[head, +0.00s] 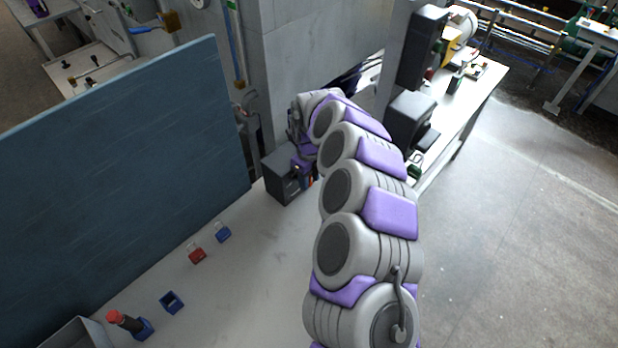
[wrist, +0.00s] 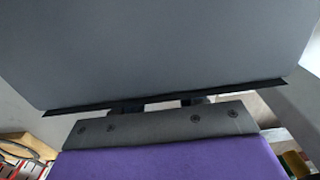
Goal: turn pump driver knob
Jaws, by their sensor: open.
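A dark grey box (head: 280,182), which looks like the pump driver, stands on the light table at the far end of my arm. My gripper (head: 303,166) is open at the box's upper right side; my arm partly hides it. I cannot tell whether it touches the box. I cannot make out the knob in either view. In the wrist view a large flat grey surface (wrist: 160,50) with a black lower edge fills the upper part, very close to the camera. Below it are a dark bar and a purple pad, which look like parts of my arm's end.
A blue panel (head: 110,170) stands along the left. A red-topped bottle (head: 125,321), a blue holder (head: 172,302) and small red (head: 197,256) and blue (head: 222,233) blocks lie on the table (head: 240,290). A grey pillar (head: 310,50) rises behind the box. Black equipment (head: 410,118) stands to the right.

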